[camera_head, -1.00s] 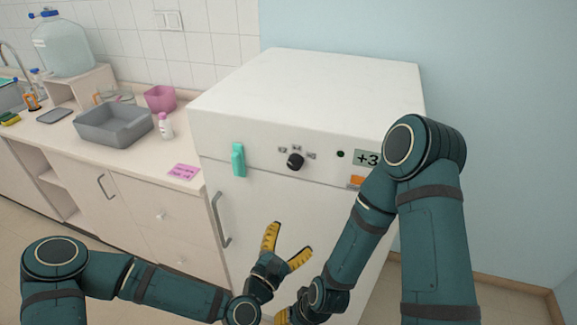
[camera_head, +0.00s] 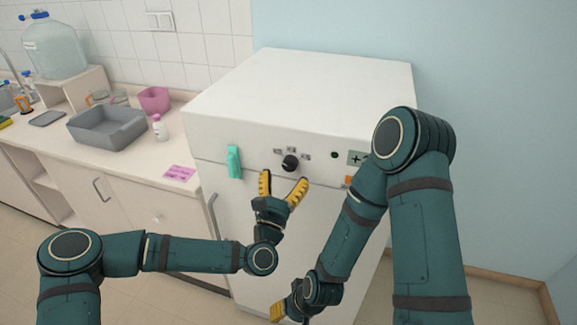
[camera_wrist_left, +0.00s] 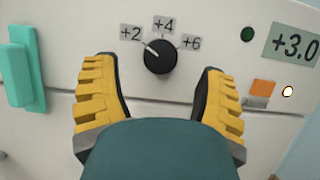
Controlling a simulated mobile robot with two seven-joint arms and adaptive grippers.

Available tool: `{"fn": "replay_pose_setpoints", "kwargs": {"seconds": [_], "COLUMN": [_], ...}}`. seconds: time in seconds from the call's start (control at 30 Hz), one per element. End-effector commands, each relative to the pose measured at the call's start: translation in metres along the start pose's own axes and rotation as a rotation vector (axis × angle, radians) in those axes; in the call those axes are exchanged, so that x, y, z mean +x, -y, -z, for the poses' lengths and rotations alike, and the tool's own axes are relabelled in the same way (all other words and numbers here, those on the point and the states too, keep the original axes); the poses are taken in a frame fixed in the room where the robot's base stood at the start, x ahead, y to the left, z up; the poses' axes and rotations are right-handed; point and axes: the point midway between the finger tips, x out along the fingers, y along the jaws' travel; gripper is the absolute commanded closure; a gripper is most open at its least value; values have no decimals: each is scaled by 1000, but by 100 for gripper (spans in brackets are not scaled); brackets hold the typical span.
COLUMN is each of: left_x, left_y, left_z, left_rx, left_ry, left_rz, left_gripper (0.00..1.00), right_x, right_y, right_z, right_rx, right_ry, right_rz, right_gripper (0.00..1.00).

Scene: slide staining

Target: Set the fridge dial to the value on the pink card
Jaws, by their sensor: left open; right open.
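The fridge dial (camera_head: 290,163) is a black round knob on the front of the white fridge (camera_head: 290,100). In the left wrist view the dial (camera_wrist_left: 160,56) sits among labels +2, +4 and +6, its pointer mark toward the upper left. The display (camera_wrist_left: 296,42) reads +3.0. The pink card (camera_head: 179,173) lies on the counter; its writing is too small to read. My left gripper (camera_head: 284,178) is open, just below the dial, its fingers to either side and apart from it. My right gripper (camera_head: 290,308) is low at the bottom edge, partly hidden by its arm.
A teal handle (camera_head: 234,161) sticks out left of the dial. An orange patch (camera_wrist_left: 262,88) and a dark green light (camera_wrist_left: 248,34) are right of it. A grey basin (camera_head: 106,128), a small bottle (camera_head: 160,128) and a pink container (camera_head: 154,99) stand on the counter.

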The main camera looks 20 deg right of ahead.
Motion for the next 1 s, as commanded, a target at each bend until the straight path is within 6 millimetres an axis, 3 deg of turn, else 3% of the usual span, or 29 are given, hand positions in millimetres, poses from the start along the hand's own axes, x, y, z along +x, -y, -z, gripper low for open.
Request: {"fn": "replay_pose_setpoints", "kwargs": {"seconds": [0.23, 0.6, 0.67, 0.8, 0.83, 1.0], "left_x": [28, 32, 32, 32, 31, 31], "left_y": [0, 0, 0, 0, 0, 0], "left_z": [0, 0, 0, 0, 0, 0], "left_rx": [2, 0, 0, 1, 1, 4], "left_ry": [1, -1, -1, -1, -1, 0], "left_rz": [1, 1, 1, 1, 1, 2], "left_gripper": [29, 29, 45, 94, 98, 98], "right_x": [-4, -5, -5, -5, -5, -4], "right_y": [1, 1, 1, 1, 1, 1], "right_z": [0, 0, 0, 0, 0, 0], "right_rx": [0, 0, 0, 0, 0, 0], "right_ry": [0, 0, 0, 0, 0, 0], "right_rz": [1, 1, 1, 1, 1, 1], "right_gripper": [53, 53, 53, 53, 53, 53]}}
